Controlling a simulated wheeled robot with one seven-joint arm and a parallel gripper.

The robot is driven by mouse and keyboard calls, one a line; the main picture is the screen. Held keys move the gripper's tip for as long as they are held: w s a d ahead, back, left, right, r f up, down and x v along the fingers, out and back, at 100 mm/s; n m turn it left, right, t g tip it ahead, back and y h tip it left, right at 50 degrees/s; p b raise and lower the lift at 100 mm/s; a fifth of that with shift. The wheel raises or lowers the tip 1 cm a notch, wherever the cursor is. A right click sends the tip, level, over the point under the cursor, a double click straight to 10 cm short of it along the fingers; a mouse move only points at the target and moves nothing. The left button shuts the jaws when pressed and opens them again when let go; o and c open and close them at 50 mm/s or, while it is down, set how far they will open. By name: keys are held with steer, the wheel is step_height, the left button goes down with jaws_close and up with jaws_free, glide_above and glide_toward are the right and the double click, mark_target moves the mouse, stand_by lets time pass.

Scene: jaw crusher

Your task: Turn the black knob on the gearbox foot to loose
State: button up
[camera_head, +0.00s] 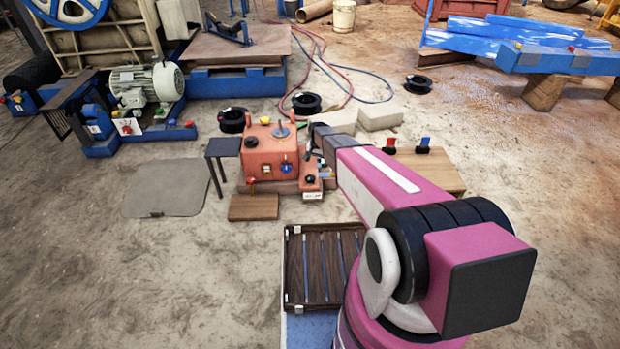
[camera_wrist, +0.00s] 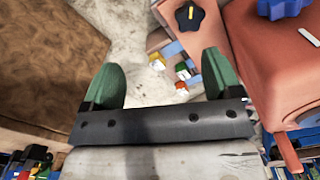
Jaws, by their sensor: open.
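The orange gearbox (camera_head: 268,152) stands on the floor in the middle of the head view; its side fills the right of the wrist view (camera_wrist: 262,70). A black lobed knob (camera_wrist: 190,17) with a yellow pointer mark sits on an orange foot plate (camera_wrist: 214,20) at the top of the wrist view. In the head view, the small black knob (camera_head: 310,180) is on the foot at the gearbox's right side. My gripper (camera_wrist: 162,78) is open and empty, its green fingers spread. The knob lies beyond the fingers, apart from them. Labels around the knob cannot be read.
Small coloured blocks (camera_wrist: 183,70) lie between the fingertips, lower down. A brown board (camera_wrist: 45,60) is at left. A slatted crate (camera_head: 325,262) stands in front; bare floor (camera_head: 110,255) is left.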

steer(key=m, duration=0.1)
glide_toward(310, 177)
step_height(310, 177, down, 9)
steer(key=shift+f, duration=0.2)
steer(key=c, duration=0.9)
